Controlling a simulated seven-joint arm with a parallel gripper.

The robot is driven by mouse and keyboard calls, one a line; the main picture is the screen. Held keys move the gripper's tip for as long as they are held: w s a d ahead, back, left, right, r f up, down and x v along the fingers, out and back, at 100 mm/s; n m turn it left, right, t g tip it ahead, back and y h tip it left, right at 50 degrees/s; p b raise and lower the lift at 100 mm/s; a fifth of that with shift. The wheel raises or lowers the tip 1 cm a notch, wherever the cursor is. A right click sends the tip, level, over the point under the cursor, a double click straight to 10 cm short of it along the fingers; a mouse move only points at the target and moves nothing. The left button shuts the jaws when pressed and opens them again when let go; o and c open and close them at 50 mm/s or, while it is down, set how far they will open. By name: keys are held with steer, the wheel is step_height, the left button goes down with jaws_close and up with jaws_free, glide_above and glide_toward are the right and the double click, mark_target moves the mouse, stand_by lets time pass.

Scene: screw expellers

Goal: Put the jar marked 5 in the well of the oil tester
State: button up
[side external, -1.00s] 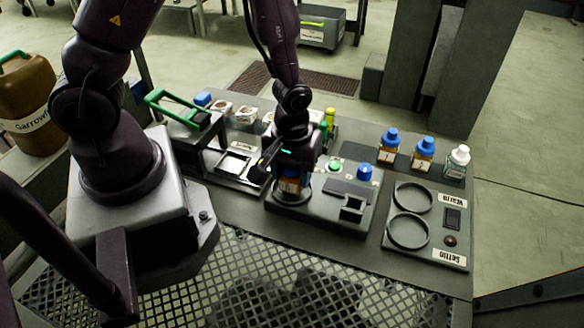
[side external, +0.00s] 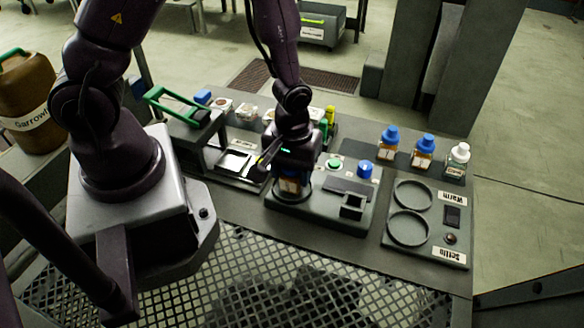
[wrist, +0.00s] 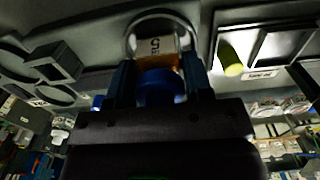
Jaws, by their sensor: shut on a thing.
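The jar marked 5 (wrist: 158,46) has a blue cap, amber contents and a white label. My gripper (wrist: 160,84) is shut on it by the cap. In the side external view the jar (side external: 290,185) is upright under my gripper (side external: 293,170), at the round well of the oil tester (side external: 322,215). In the wrist view the well's ring (wrist: 164,14) surrounds the jar's lower end. I cannot tell whether the jar's base rests on the well floor.
Two blue-capped jars (side external: 389,142) (side external: 425,150) and a white-capped jar (side external: 458,158) stand at the back right. A plate with two round recesses (side external: 440,228) lies in front of them. A green-handled device (side external: 178,110) and several small dishes are at the back left.

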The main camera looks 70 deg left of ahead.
steer(key=o, duration=1.5)
steer(key=shift+r, duration=4.5)
